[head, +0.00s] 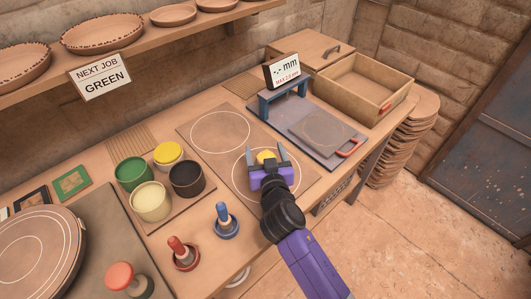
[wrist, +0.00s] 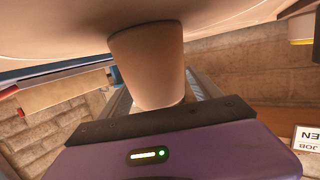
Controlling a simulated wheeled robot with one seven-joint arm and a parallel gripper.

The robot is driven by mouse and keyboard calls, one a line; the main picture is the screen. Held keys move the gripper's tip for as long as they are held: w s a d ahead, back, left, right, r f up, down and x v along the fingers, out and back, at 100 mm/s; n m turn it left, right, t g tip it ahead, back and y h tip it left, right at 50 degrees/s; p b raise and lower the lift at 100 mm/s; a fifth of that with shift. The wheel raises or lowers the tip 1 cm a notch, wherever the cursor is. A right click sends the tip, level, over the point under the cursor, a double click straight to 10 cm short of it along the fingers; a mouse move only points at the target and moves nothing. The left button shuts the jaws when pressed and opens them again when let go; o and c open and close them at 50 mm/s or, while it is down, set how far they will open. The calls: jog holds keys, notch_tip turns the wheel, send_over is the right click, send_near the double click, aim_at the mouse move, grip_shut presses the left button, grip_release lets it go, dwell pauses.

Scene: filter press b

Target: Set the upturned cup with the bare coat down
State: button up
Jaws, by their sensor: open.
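My gripper (head: 268,160) is open over the right-hand ringed circle of the board (head: 228,133). In the wrist view a plain clay-coloured cup (wrist: 147,65) is upturned between the fingers. Its wide end meets the surface, which fills the top of that inverted picture, and its narrow end is toward the gripper. I cannot tell whether either finger touches the cup.
Green, yellow, black and cream pots (head: 150,201) stand to the left. Red (head: 184,254) and blue (head: 226,221) handled tools stand in front. The left circle (head: 220,132) is empty.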

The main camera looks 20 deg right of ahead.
jog(key=shift+r, duration=0.2)
jog(key=shift+s+a+f, duration=0.1)
jog(key=shift+s, duration=0.25)
jog(key=b+v, duration=0.1)
jog(key=v, duration=1)
jog(key=shift+s+b, duration=0.15)
jog(key=shift+b, duration=0.25)
jog(key=shift+n+y, duration=0.6)
jog(key=shift+y, duration=0.1)
jog(key=s+f, duration=0.1)
jog(key=s, duration=0.1)
jog(key=s+f, duration=0.1)
jog(key=s+a+f, duration=0.1)
jog(key=s, duration=0.1)
jog(key=shift+s+f, duration=0.15)
jog(key=shift+s, duration=0.25)
jog(key=s+f+n+y, duration=0.1)
jog(key=s+f+y, duration=0.1)
jog(key=s, duration=0.9)
jog(key=s+d+r, duration=0.1)
jog(key=s+r, duration=0.3)
jog(key=s, duration=0.4)
jog(key=s+d+r, duration=0.1)
jog(key=s+r, duration=0.3)
jog(key=s, duration=0.4)
jog(key=shift+d+r+n+y, duration=0.25)
jog(key=shift+r+n+y, duration=0.05)
jog(key=shift+n, duration=0.1)
jog(key=shift+s, duration=0.15)
